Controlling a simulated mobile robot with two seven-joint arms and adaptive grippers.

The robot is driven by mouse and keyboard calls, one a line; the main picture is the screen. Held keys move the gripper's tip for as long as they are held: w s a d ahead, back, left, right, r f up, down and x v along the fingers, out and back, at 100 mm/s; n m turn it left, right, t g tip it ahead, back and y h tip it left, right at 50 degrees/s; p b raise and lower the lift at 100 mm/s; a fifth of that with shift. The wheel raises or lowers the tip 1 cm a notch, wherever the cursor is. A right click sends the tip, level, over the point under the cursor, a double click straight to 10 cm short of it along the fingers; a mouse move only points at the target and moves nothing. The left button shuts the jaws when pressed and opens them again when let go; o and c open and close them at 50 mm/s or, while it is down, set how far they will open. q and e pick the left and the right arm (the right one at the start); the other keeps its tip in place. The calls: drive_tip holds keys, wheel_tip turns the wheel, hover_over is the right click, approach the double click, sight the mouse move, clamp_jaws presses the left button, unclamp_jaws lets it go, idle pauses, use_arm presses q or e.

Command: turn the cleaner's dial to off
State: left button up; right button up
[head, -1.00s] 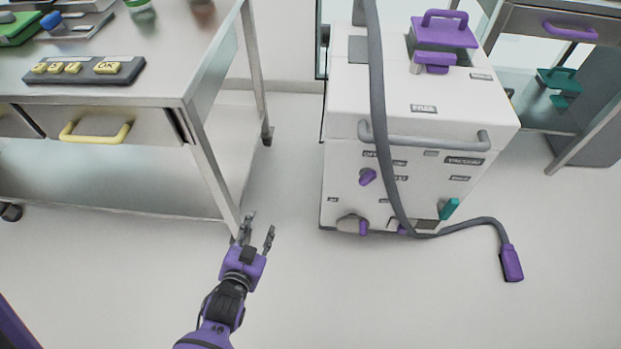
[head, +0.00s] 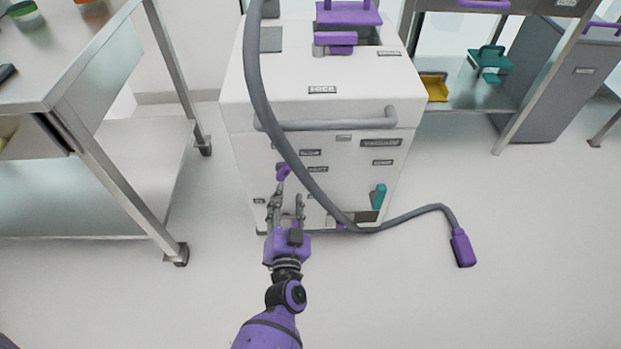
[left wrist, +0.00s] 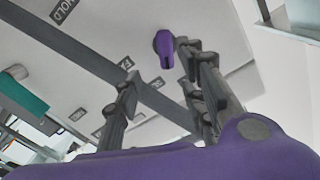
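The cleaner (head: 325,95) is a white box-shaped machine standing on the floor in the middle of the head view. Its dial, a small purple knob (head: 283,171), sits on the front face at the left, partly beside the grey hose. In the left wrist view the purple knob (left wrist: 165,46) is just beyond the right-hand finger. My left gripper (head: 286,201) is open and empty, in front of the cleaner just below the knob. In the left wrist view its fingers (left wrist: 160,88) are apart with nothing between them. My right gripper is not in view.
A grey hose (head: 262,105) hangs across the cleaner's front and ends in a purple nozzle (head: 463,248) on the floor. A teal lever (head: 379,196) sits lower right on the front, below a grey handle bar (head: 330,124). A metal table (head: 75,70) stands left.

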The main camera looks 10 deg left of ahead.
sight(284, 176)
use_arm(q)
drive_tip(key=shift+m, duration=0.4)
drive_tip(key=x, duration=0.2)
drive_tip(key=b+x, duration=0.1)
drive_tip(key=x, duration=0.1)
drive_tip(key=a+x, duration=0.1)
drive_tip(key=x, duration=0.2)
drive_tip(key=shift+s+d+r+b, duration=0.1)
drive_tip(key=shift+s+r+b, duration=0.05)
drive_tip(key=shift+b, duration=0.15)
drive_tip(key=shift+w, duration=0.5)
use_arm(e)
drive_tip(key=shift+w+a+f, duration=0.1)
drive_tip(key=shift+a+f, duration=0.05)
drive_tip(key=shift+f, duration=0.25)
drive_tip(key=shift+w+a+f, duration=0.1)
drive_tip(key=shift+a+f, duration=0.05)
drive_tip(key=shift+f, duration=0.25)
use_arm(q)
drive_tip(key=shift+c, duration=0.3)
clamp_jaws()
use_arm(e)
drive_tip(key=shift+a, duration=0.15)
